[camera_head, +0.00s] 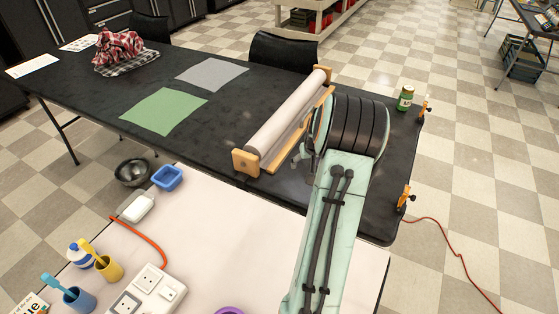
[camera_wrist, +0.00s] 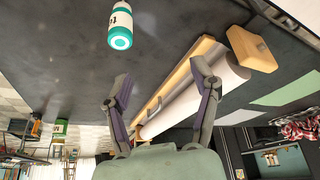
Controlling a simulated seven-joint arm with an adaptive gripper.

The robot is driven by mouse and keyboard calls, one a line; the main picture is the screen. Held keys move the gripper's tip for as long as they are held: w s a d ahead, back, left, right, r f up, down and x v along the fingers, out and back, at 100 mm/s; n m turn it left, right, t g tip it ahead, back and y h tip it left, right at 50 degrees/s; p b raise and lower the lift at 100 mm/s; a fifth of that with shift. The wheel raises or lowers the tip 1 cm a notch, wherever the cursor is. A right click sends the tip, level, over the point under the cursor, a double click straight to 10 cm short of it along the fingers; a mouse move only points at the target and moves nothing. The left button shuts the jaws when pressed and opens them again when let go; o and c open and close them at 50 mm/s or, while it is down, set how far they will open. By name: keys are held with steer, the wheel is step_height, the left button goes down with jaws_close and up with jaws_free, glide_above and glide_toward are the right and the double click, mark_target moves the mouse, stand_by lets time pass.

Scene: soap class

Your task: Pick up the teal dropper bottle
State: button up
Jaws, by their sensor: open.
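The teal dropper bottle (camera_wrist: 120,26) shows at the top of the wrist view, left of centre. It has a white label with dark lettering and a teal end facing the camera. It is on the black table, apart from my gripper and beyond the left fingertip. My gripper (camera_wrist: 160,70) is open, with its two fingers spread and nothing between them. In the head view my arm covers most of the gripper, and I cannot make out the bottle there.
A paper roll on a wooden holder (camera_head: 246,161) lies close beside my gripper. A green jar (camera_head: 405,99) and orange clamps (camera_head: 405,199) are at the table's right edge. Green (camera_head: 163,111) and grey (camera_head: 212,74) cloths lie to the left. A white table (camera_head: 220,240) holds cups and a power strip.

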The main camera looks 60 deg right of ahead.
steer(key=shift+m, duration=0.5)
steer(key=s+d+f, duration=0.1)
steer(key=f, duration=0.1)
steer(key=s+d+f, duration=0.1)
steer(key=f, duration=0.2)
steer(key=s+d+f, duration=0.1)
steer(key=f, duration=0.1)
steer(key=shift+f, duration=0.25)
steer(key=c, duration=1)
